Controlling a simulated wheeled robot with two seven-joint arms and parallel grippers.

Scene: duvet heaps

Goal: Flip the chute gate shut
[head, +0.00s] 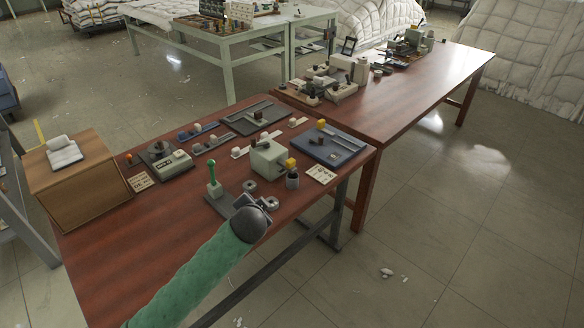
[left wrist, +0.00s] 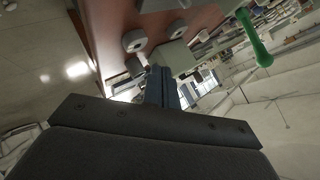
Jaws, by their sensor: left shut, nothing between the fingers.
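A green lever with a round knob (head: 213,175) stands upright on a grey base plate near the table's front edge; nothing marks it as the chute gate, but it is the nearest lever-like part. It also shows at the upper right of the left wrist view (left wrist: 252,36). My left gripper (head: 244,201) is just to the right of the lever, low over the table's front edge and apart from the lever. Its fingers (left wrist: 162,88) are together and empty in the left wrist view. The wrist hides part of the base plate. My right gripper is not in view.
Two grey rings (head: 250,186) lie right of the lever. A pale green box-shaped device (head: 267,158) and a dark cup with a yellow block (head: 292,180) stand behind them. Reddish tabletop (head: 115,235) is clear at front left.

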